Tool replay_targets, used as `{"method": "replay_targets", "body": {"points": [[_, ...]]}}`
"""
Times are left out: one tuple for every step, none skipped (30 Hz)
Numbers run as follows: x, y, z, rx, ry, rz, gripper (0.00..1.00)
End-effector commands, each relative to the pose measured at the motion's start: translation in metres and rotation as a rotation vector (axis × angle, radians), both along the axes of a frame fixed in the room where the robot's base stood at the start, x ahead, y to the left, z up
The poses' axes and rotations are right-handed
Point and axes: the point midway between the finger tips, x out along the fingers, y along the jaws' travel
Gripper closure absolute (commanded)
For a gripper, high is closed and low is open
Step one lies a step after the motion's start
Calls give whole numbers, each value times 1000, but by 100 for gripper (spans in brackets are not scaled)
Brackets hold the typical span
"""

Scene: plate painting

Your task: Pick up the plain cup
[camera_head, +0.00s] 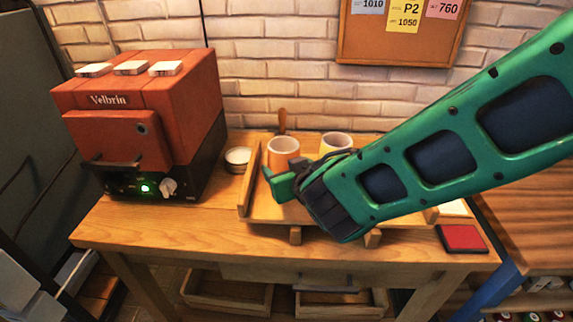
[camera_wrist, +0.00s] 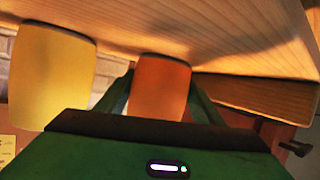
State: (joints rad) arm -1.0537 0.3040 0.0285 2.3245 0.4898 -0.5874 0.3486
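An orange cup (camera_head: 283,158) with a pale inside stands upright in a wooden tray (camera_head: 250,190) on the workbench. A yellow cup (camera_head: 336,143) stands just right of it, partly hidden by my arm. Both cups look plain from here, so I cannot tell them apart by decoration. My gripper (camera_head: 283,175) is at the front of the orange cup. In the wrist view, the orange cup (camera_wrist: 161,88) lies between my two open fingers, and the yellow cup (camera_wrist: 55,75) is to the left. Whether the fingers touch the orange cup is unclear.
A red kiln-like box (camera_head: 140,120) stands on the left of the bench (camera_head: 150,228). A small round white-topped tin (camera_head: 238,157) sits between it and the tray. A red pad (camera_head: 461,238) lies at the front right. A brick wall is behind.

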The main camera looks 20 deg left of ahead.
Motion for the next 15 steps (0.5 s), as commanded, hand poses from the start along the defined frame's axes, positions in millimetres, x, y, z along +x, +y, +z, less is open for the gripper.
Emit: {"method": "replay_targets", "body": {"points": [[0,0,0,0,0,-1,63],[0,0,0,0,0,-1,69],[0,0,1,0,-1,-1,69],[0,0,1,0,-1,-1,69],[0,0,1,0,-1,-1,69],[0,0,1,0,-1,-1,69],[1,0,1,0,-1,-1,69],[1,0,1,0,-1,-1,69],[1,-1,1,1,-1,-1,69],[1,-1,1,1,-1,-1,69],[1,-1,2,2,-1,-1,69],[1,-1,3,2,-2,-2,69],[1,-1,5,2,-2,-2,69],[1,-1,7,2,-2,-2,69],[1,-1,9,2,-2,-2,69]]}}
